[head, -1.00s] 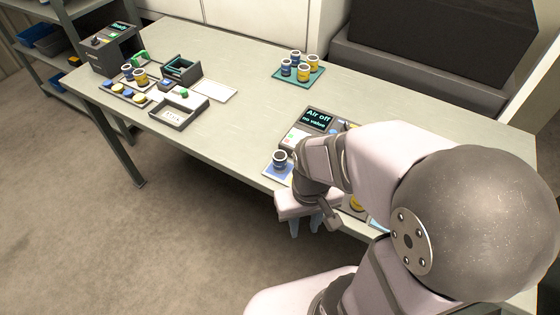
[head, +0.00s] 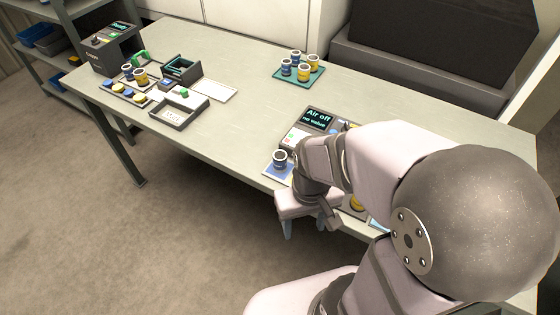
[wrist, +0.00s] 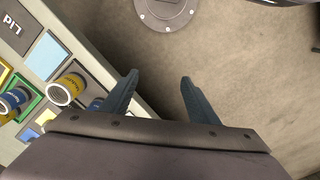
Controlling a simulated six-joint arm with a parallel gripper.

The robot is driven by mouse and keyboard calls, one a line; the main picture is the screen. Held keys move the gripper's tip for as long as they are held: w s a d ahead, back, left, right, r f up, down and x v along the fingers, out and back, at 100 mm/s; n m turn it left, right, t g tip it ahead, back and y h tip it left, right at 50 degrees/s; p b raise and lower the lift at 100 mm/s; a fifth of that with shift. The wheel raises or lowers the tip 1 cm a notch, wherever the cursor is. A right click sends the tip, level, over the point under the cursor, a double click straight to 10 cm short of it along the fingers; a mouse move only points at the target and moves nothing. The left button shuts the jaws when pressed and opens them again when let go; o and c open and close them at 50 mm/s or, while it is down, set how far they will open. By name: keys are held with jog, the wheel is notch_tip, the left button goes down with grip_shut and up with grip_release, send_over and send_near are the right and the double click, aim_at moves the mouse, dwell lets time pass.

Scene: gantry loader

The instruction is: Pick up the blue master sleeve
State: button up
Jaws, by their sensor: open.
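I cannot tell which blue sleeve is the master. My gripper (wrist: 159,80) is open and empty, its fingers over the floor just off the bench's front edge. My arm hides part of the bench in the head view.
An air gauge (head: 316,121) reads "Air off no value". A green tray (head: 299,76) holds several blue and yellow sleeves at the back. Trays, sleeves and a dark machine (head: 112,47) stand at the far left. The middle of the bench (head: 230,125) is clear.

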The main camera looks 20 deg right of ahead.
jog(key=w+r+m+p, duration=0.2)
jog(key=w+r, duration=0.1)
jog(key=w, duration=0.9)
jog(key=m+p, duration=0.2)
jog(key=m, duration=0.1)
send_near(280, 156)
jog(key=s+f, duration=0.1)
jog(key=s, duration=0.1)
jog(key=f, duration=0.1)
jog(key=f+p, duration=0.2)
jog(key=shift+w+a+f, duration=0.1)
jog(key=shift+a+f, duration=0.2)
jog(key=shift+f, duration=0.05)
jog(key=shift+w+f+p, duration=0.1)
jog(key=shift+f+p, duration=0.7)
jog(key=shift+f, duration=1.15)
jog(key=c, duration=1.3)
jog(key=shift+r, duration=0.15)
